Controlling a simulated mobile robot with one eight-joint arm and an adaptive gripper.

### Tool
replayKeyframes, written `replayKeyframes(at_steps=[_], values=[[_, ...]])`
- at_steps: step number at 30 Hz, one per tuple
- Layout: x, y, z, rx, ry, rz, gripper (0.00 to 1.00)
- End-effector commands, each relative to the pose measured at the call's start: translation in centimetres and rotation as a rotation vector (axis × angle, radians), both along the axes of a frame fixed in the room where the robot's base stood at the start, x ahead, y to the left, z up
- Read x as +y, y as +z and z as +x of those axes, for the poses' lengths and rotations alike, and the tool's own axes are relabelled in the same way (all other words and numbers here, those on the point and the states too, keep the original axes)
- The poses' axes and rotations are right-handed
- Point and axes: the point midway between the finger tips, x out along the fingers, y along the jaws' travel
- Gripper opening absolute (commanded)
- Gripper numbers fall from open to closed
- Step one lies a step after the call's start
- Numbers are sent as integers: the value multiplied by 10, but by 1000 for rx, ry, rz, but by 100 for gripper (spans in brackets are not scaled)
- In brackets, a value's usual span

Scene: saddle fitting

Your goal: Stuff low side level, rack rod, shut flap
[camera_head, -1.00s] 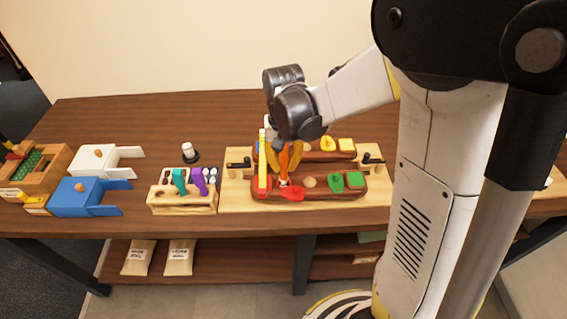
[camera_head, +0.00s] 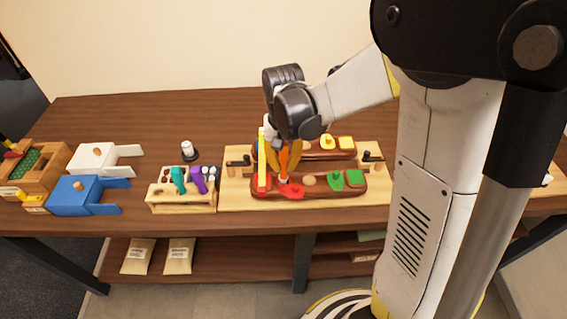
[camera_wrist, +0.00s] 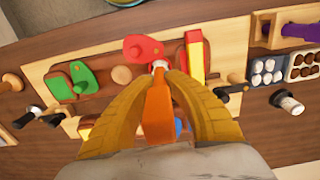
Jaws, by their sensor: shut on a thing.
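My gripper (camera_wrist: 157,85) is shut on an orange-handled rod (camera_wrist: 157,112); the handle also shows between the fingers in the head view (camera_head: 284,160). The rod's pale, red-marked tip is down at the red flap (camera_wrist: 140,48) on the front dark brown saddle piece (camera_head: 323,189). I cannot tell how deep the tip sits. The red flap is swung out to one side of the tip. A green flap (camera_head: 336,180) is on the same piece, and a yellow flap (camera_head: 327,142) is on the back piece. The wooden rack (camera_head: 170,204) at left holds a teal (camera_head: 178,178) and a purple (camera_head: 198,180) handle.
A yellow upright strip (camera_head: 262,160) stands close left of my gripper. Black-handled clamps (camera_head: 238,162) flank the saddle pieces on the pale board (camera_head: 235,196). Bare table is behind.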

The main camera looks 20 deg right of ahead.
Motion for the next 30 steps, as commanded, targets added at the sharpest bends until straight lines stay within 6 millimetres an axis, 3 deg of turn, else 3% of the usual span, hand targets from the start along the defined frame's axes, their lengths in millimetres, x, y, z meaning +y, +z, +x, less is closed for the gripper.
replayKeyframes(at_steps=[30], values=[[0,-21,0,0,0,0,0]])
